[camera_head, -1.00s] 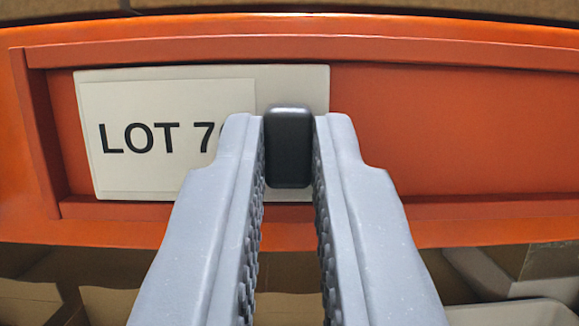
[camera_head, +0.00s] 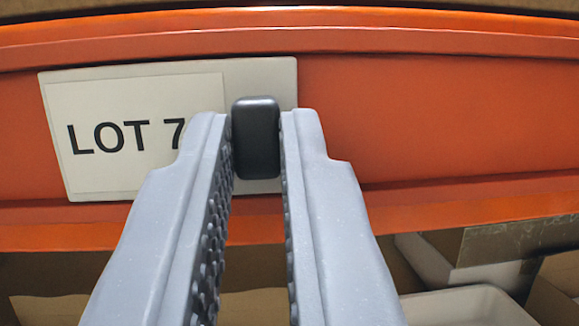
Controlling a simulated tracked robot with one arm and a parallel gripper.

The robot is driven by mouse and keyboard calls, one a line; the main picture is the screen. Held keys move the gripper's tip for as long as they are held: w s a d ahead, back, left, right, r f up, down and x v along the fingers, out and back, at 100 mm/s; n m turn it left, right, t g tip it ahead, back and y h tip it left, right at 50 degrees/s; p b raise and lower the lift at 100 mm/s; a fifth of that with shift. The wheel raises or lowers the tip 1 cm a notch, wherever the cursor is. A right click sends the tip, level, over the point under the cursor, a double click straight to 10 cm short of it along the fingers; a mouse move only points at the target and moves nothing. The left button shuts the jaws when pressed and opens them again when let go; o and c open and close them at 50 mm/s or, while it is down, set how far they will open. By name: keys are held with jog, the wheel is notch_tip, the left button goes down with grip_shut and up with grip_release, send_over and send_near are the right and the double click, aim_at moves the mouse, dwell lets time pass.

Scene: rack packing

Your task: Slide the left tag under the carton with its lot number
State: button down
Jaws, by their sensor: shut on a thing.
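The tag (camera_head: 140,178) is a pale plate with a white label reading "LOT 7"; any further characters are hidden behind my gripper. It lies slightly tilted in the channel of the orange rail (camera_head: 430,120). A black knob (camera_head: 256,138) stands up from the tag's right part. My gripper (camera_head: 257,140) is shut on this knob, one grey finger on each side. No lot number on a carton can be read in this view.
The orange channel is clear to the right of the tag. A brown edge (camera_head: 300,14) runs along the top above the rail. Below the rail are pale bins (camera_head: 465,306) and cardboard boxes (camera_head: 515,238) at the lower right.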

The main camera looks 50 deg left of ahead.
jog(key=c, duration=1.4)
grip_release()
jog(key=shift+s+a+f, duration=0.1)
jog(key=shift+s+a, duration=0.5)
jog(key=shift+a, duration=0.15)
jog(key=shift+c, duration=0.2)
jog(key=shift+a+g+y, duration=0.1)
jog(key=shift+g+y, duration=0.2)
jog(key=b+v, duration=0.7)
jog(key=v, duration=0.7)
